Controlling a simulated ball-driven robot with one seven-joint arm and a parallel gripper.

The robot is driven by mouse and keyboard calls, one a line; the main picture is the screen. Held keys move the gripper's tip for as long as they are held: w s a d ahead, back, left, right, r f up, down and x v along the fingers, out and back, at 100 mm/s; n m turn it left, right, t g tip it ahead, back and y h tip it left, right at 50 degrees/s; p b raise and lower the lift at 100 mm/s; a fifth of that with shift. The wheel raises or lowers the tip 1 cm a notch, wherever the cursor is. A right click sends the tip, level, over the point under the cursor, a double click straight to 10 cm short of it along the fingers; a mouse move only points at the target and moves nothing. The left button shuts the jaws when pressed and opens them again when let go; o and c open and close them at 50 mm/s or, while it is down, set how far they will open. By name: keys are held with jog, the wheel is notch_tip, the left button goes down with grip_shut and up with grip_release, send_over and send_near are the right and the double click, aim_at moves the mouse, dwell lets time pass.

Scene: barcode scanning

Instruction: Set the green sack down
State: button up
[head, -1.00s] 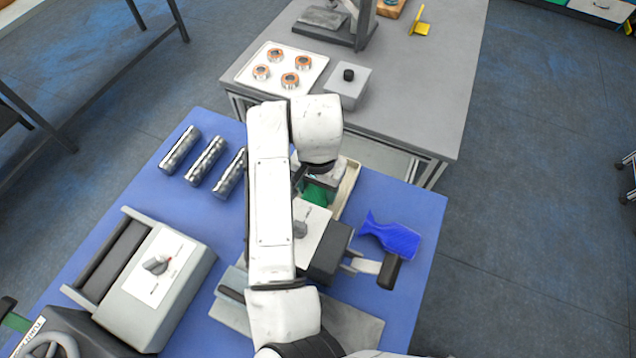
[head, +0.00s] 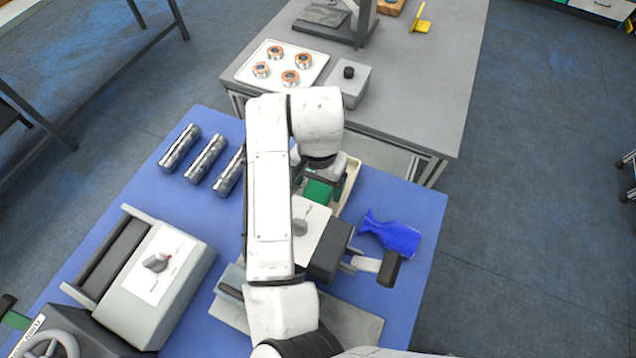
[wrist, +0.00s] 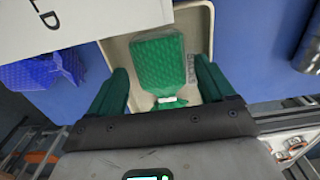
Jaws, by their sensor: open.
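The green sack (wrist: 160,62) lies in a shallow cream tray (wrist: 115,50) in the wrist view, its tied neck toward my gripper. My gripper (wrist: 162,82) is open, with one green finger on each side of the sack's lower end and a gap on both sides. In the head view the sack (head: 318,191) shows as a small green patch under my wrist, beside the tray's rim (head: 351,180). My arm hides much of the tray there.
A blue sack (head: 392,236) lies right of a machine with a white top (head: 312,226). Several metal cylinders (head: 204,158) lie at the left. A grey table (head: 420,100) with a white tray (head: 250,76) stands behind.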

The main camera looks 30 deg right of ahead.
aim_at(319, 189)
notch_tip(319, 189, up, 11)
dwell(0.4)
